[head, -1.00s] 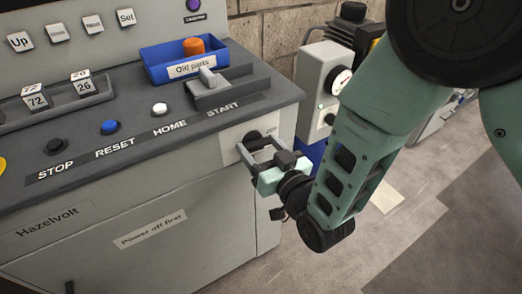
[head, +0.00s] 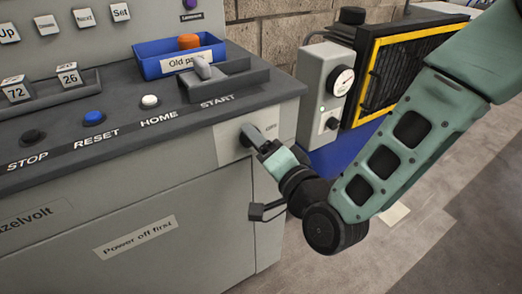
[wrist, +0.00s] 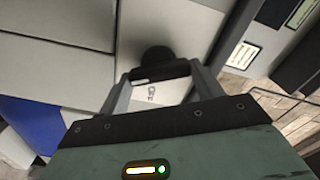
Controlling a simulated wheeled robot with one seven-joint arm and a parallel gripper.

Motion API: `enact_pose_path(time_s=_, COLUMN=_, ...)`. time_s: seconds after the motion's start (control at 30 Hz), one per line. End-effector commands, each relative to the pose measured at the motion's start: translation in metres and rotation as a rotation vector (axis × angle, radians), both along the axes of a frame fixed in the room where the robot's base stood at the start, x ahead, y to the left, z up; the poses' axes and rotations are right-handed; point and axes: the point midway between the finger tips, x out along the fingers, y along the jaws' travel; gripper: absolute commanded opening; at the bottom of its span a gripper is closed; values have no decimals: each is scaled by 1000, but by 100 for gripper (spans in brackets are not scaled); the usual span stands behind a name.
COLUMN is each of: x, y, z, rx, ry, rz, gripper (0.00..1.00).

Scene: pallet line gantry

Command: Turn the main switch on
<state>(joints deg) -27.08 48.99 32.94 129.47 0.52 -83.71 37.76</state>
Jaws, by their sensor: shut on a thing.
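The main switch is a black knob (head: 245,140) on a pale plate (head: 229,148) at the right end of the grey cabinet's front; it also shows in the wrist view (wrist: 155,57). My gripper (head: 256,136) reaches it from the front right. In the wrist view, the two fingers of my gripper (wrist: 160,76) stand on either side of the knob, shut on it.
A blue "Old parts" tray (head: 153,69) with an orange piece and a grey START lever (head: 203,68) sit on the desk top. STOP, RESET and HOME buttons line its front. A grey gauge box (head: 318,78) and a yellow-edged black panel (head: 392,83) stand right.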

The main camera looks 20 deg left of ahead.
Motion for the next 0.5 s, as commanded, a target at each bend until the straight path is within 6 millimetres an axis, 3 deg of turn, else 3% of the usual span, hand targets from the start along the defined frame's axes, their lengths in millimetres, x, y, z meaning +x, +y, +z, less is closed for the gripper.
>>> enact_pose_path(time_s=0.5, x=1, y=-1, z=-3, rx=254, ry=301, rz=-1, gripper=43)
